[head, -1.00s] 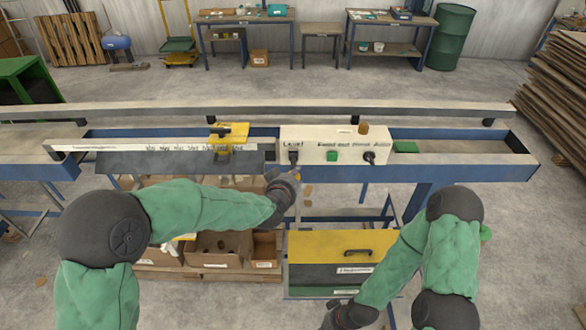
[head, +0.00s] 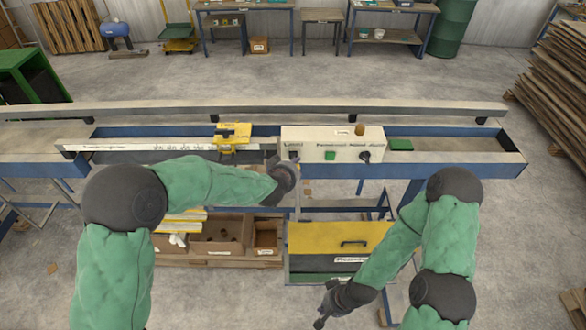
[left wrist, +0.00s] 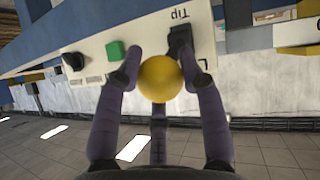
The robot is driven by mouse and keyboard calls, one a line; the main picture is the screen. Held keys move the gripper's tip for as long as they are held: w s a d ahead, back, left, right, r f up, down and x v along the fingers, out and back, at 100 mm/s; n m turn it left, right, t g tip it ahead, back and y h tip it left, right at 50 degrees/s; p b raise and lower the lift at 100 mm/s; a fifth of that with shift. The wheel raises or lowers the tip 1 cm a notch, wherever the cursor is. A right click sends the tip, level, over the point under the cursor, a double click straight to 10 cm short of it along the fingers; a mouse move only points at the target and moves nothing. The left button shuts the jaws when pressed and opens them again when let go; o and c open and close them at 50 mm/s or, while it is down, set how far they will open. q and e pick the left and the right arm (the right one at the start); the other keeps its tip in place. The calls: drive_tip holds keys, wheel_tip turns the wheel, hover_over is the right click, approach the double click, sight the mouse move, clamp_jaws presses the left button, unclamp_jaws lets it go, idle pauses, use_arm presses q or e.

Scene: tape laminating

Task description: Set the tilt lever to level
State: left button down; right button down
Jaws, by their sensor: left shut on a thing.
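The tilt lever ends in a round yellow knob (left wrist: 160,78) in the left wrist view; a black mount (left wrist: 181,40) shows just behind it. The knob sits between the fingers of my left gripper (left wrist: 168,78), which is shut on it. The lever is on the cream control box (head: 335,138), whose left label reads like "Level" in the head view. A "Tip" label shows close to the mount in the left wrist view. In the head view, my left gripper (head: 286,176) is at the box's lower left front and hides the knob. My right gripper (head: 321,316) hangs low, away from the box; its fingers are too small to judge.
A green button (head: 330,155) and a black rotary knob (head: 363,157) are on the box, right of the lever. A yellow clamp-like piece (head: 232,137) stands on the rail to the left. A yellow-topped bin (head: 338,236) and cardboard boxes (head: 220,230) are below.

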use_arm(q)
drive_tip(key=shift+w+r, duration=0.25)
drive_tip(key=shift+r, duration=0.2)
drive_tip(key=c, duration=1)
unclamp_jaws()
drive_tip(key=shift+o, duration=1.2)
drive_tip(key=shift+f, duration=0.2)
drive_tip(key=shift+s, duration=0.1)
drive_tip(key=v, duration=1.2)
drive_tip(key=shift+d+f, duration=0.1)
